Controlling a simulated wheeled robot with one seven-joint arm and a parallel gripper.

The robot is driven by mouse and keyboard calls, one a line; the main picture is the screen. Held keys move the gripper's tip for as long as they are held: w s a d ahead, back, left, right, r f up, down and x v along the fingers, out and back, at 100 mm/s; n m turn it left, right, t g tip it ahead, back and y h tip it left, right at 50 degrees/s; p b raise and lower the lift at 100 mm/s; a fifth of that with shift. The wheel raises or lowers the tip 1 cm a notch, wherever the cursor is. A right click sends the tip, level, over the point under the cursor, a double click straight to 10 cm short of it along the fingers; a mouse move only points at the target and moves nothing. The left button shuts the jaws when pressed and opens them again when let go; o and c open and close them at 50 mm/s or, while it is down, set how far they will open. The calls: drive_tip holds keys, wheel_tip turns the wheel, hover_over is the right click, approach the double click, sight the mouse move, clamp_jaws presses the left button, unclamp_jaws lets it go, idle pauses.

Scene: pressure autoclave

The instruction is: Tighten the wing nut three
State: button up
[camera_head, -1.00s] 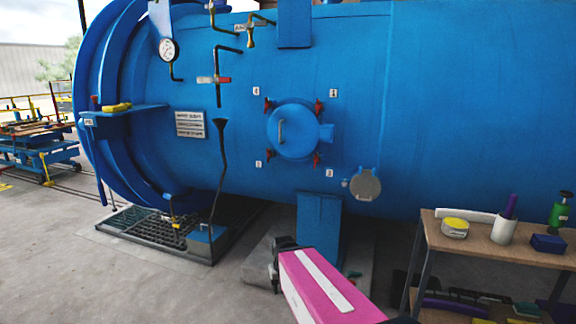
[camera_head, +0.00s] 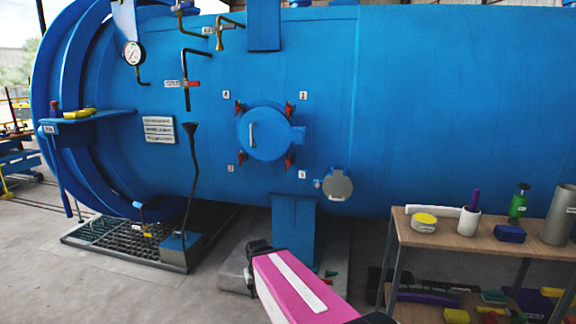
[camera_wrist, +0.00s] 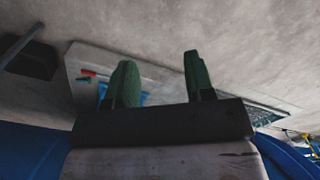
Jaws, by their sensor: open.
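A round blue hatch cover (camera_head: 265,134) with a handle sits on the side of the blue vessel. Red wing nuts stand around it: upper left (camera_head: 240,108), upper right (camera_head: 290,110), lower left (camera_head: 241,160) and lower right (camera_head: 290,161). Small number plates sit beside them; the plate at lower right (camera_head: 302,174) looks like a 3, but the digits are too small to be sure. My gripper (camera_wrist: 161,82) shows two green fingers spread apart with nothing between them. In the head view my pink arm is low, below the hatch and well apart from the wing nuts.
A wooden-topped bench (camera_head: 450,237) with a tub, a cup and bottles stands at the right. A blue support leg (camera_head: 294,228) is under the vessel behind my arm. A round grey cover (camera_head: 337,185) hangs right of the hatch. A floor grating (camera_head: 110,240) lies at left.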

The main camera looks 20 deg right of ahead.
drive_tip(key=shift+c, duration=1.4)
drive_tip(key=w+d+r+n+t+h, duration=0.2)
drive_tip(key=w+d+r+n+h, duration=0.2)
drive_tip(key=w+d+h, duration=0.45)
drive_tip(key=n+t+h, duration=0.5)
drive_tip(key=n+t, duration=1.1)
drive_tip(key=n, duration=0.8)
approach(288, 161)
drive_tip(key=x, duration=1)
drive_tip(key=shift+w+d+r, duration=0.1)
drive_tip(key=shift+d, duration=0.1)
